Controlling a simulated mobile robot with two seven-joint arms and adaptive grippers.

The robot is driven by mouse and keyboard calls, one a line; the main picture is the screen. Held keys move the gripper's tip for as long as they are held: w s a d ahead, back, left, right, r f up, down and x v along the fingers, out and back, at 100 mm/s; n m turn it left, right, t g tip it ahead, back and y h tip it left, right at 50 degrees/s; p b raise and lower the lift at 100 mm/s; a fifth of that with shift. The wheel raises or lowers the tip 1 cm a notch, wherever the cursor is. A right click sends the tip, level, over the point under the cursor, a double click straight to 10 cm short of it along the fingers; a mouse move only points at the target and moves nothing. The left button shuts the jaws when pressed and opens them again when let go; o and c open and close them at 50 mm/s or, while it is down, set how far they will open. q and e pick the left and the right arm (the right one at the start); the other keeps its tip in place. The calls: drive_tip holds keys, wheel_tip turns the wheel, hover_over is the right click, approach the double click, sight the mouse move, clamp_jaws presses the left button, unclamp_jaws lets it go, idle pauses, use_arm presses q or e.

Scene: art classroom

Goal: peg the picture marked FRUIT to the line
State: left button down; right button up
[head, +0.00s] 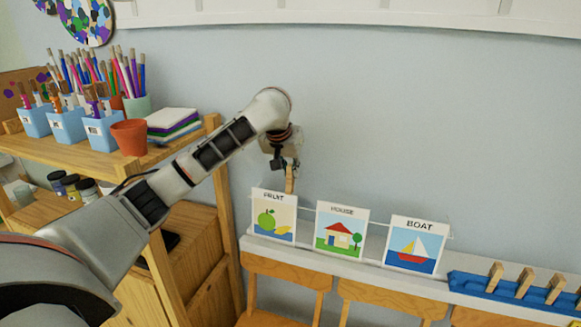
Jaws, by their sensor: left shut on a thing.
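The picture marked FRUIT (273,217), with a green apple and a yellow fruit, is upright at the left of a row of three. My left gripper (290,164) is shut on a wooden peg (289,180), which points down at the top edge of the FRUIT picture near its right corner. I cannot tell whether the peg grips the card. A thin line (448,237) shows beside the pictures; most of it is hidden or too fine to see. My right gripper is not in view.
The HOUSE picture (341,231) and BOAT picture (414,246) stand to the right. A blue rack (480,286) holds several wooden pegs at the far right.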

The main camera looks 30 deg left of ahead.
sight(288, 182)
use_arm(q)
drive_tip(key=shift+s+f, duration=0.2)
drive_tip(key=shift+f, duration=1)
drive_tip(key=shift+s+f, duration=0.15)
drive_tip(key=shift+f, duration=1)
drive_tip(key=c, duration=2)
unclamp_jaws()
drive_tip(key=shift+o, duration=0.2)
drive_tip(key=shift+o, duration=1.2)
drive_tip(key=shift+v, duration=3.45)
